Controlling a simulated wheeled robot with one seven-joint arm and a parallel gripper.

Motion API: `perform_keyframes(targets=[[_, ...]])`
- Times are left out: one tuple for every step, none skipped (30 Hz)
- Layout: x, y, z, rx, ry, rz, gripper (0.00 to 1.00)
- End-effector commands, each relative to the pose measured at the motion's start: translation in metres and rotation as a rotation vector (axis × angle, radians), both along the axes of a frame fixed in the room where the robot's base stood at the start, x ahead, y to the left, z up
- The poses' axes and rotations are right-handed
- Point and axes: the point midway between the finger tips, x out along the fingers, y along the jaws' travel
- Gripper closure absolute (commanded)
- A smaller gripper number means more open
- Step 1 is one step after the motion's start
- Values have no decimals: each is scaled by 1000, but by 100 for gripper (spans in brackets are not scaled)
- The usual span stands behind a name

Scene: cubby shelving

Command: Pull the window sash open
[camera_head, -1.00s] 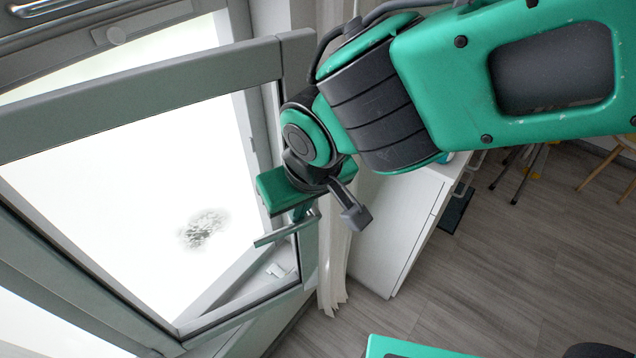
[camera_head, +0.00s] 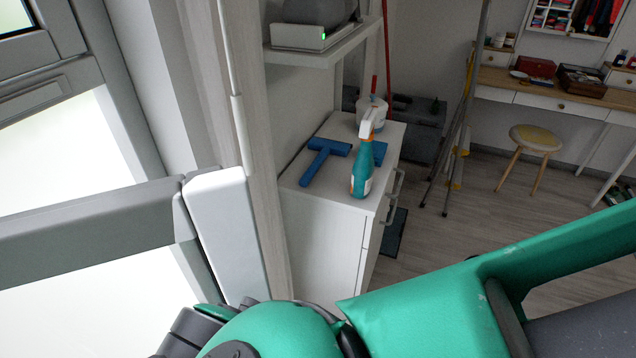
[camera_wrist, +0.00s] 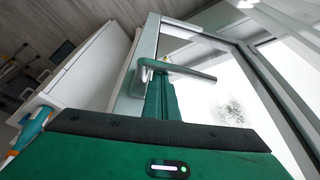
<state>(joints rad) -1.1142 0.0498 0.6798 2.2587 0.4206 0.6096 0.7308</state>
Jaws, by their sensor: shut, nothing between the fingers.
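The window sash (camera_head: 90,215) is a grey frame with bright glass. It stands swung out at an angle at the left of the head view. In the wrist view its glass (camera_wrist: 225,98) and its lever handle (camera_wrist: 180,70) show. The handle is grey-green and sticks out sideways from the frame. My gripper (camera_wrist: 162,92) shows in the wrist view, with green fingers together just below the handle and beside the sash edge. Nothing is between them. Whether they touch the handle or frame, I cannot tell. In the head view only my arm shows; the gripper and handle are out of sight.
A white cabinet (camera_head: 325,235) stands right of the sash, with a spray bottle (camera_head: 363,165) and a blue squeegee (camera_head: 322,160) on top. A shelf (camera_head: 318,52) hangs above it. Further back are a ladder (camera_head: 460,110), a stool (camera_head: 535,140) and a desk (camera_head: 550,97). Some floor is clear.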

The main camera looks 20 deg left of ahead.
Motion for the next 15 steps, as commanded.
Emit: perform_keyframes(targets=[[-5, 0, 0, 0, 0, 7, 100], [-7, -1, 0, 0, 0, 9, 100], [-9, -1, 0, 0, 0, 12, 100], [-10, -1, 0, 0, 0, 13, 100], [-11, -1, 0, 0, 0, 14, 100], [-12, -1, 0, 0, 0, 15, 100], [-13, -1, 0, 0, 0, 15, 100], [-13, -1, 0, 0, 0, 15, 100], [-14, -1, 0, 0, 0, 16, 100], [-14, -1, 0, 0, 0, 16, 100], [-14, -1, 0, 0, 0, 16, 100], [-14, -1, 0, 0, 0, 16, 100], [-14, -1, 0, 0, 0, 16, 100], [-14, -1, 0, 0, 0, 16, 100], [-14, -1, 0, 0, 0, 16, 100]])
